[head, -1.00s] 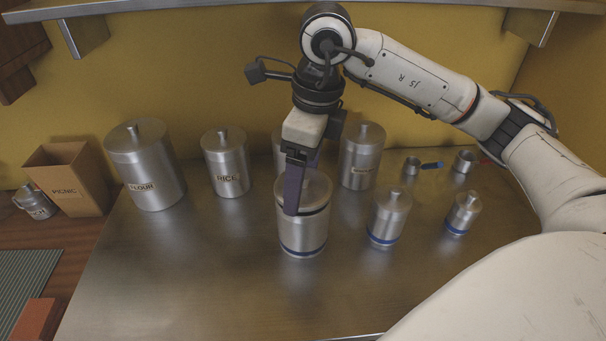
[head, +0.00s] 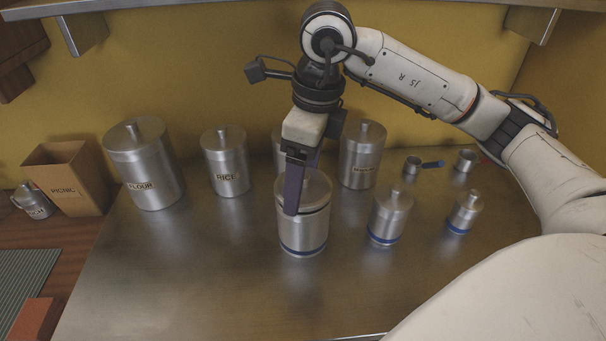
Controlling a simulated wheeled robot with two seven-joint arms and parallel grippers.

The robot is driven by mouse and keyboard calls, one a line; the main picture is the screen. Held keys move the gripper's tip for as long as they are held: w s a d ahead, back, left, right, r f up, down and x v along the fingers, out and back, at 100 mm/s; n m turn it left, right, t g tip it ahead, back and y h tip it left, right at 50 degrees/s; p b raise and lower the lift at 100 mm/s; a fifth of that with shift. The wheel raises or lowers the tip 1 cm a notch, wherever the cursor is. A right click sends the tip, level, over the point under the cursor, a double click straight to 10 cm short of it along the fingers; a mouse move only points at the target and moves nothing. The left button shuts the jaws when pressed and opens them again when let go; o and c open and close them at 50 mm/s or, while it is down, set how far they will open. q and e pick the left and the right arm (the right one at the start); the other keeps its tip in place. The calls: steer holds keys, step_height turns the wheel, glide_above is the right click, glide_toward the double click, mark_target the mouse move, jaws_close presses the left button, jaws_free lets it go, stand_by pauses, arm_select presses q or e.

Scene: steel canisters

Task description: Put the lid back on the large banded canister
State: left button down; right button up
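The large banded canister (head: 304,234) stands upright on the steel counter, with a blue band near its base. Its steel lid (head: 319,187) is over its mouth, with a thin dark line between lid and body. My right gripper (head: 302,188) points down over the lid. One purple finger passes in front of the lid and its rim; the other shows only in part behind. The fingers appear shut on the lid. The front finger hides the lid's knob. My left gripper is not in view.
Two smaller blue-banded canisters (head: 386,219) (head: 464,214) stand to the right. FLOUR (head: 147,172), RICE (head: 226,165) and another labelled canister (head: 360,160) stand behind; one more is partly hidden. The front counter (head: 190,290) is clear.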

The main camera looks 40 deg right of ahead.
stand_by(0.6)
stand_by(0.3)
steer(key=o, duration=1.1)
steer(key=shift+r, duration=0.1)
steer(key=shift+r+p, duration=2.4)
steer(key=shift+r, duration=1)
jaws_close()
